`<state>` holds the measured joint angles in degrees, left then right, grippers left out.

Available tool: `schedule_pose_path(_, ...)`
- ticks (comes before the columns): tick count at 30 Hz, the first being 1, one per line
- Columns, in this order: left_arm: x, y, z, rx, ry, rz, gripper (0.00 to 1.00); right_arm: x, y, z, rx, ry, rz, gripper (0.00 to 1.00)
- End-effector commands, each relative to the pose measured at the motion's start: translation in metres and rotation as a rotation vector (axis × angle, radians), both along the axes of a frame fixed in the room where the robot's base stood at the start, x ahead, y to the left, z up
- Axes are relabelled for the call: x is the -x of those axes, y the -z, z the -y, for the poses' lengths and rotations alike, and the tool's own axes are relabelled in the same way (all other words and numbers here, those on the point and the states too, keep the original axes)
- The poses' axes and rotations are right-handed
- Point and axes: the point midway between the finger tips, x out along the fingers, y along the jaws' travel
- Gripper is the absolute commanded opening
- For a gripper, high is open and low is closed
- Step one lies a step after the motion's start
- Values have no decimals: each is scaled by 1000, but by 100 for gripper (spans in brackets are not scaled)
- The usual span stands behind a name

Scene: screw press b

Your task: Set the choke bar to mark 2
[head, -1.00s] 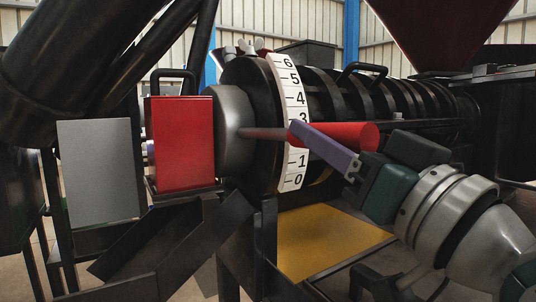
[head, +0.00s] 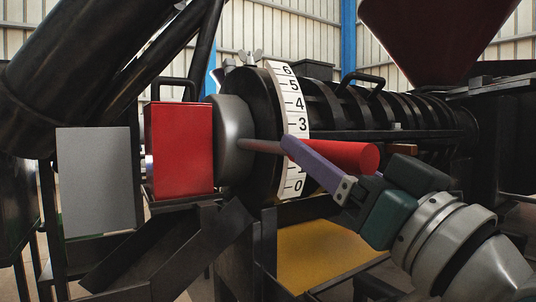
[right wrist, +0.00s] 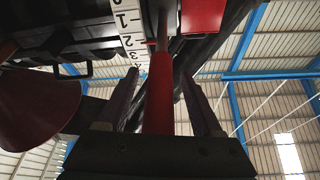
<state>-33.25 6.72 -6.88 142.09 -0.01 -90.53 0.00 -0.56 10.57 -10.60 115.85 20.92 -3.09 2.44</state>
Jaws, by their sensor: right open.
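The choke bar is a grey rod with a red handle (head: 350,155). It sticks out to the right across the white number scale (head: 293,103), marked 0 to 6, on the black drum. It crosses below the 3, in the region of mark 2, whose number is hidden in the head view. In the right wrist view a small red tip beside the bar (right wrist: 159,100) lies close to the 2 on the scale (right wrist: 128,40). My right gripper (head: 299,143) is open, with a purple finger on either side of the handle and gaps visible in the wrist view. My left gripper is not in view.
A red block (head: 180,150) and a grey plate (head: 95,180) stand left of the drum. A yellow tray (head: 318,248) lies below. The ribbed black barrel (head: 425,105) runs right, under a dark red hopper (head: 435,30). Black frame bars cross below the drum.

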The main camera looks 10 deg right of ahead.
Motion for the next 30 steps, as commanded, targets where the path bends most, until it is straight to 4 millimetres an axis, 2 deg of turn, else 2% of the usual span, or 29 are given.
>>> schedule_pose_path(5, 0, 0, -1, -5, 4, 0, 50, 3, 1, 1, 0, 0, 0, 67)
schedule_pose_path(8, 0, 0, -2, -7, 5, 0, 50, 12, 6, 4, 2, 1, -3, 67)
schedule_pose_path(15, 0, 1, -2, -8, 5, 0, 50, 52, 21, 15, 2, 0, -6, 67)
schedule_pose_path(21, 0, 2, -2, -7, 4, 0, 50, 79, 31, 22, 2, 1, -3, 67)
schedule_pose_path(30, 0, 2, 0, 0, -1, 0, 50, 90, 34, 26, 1, 0, 0, 67)
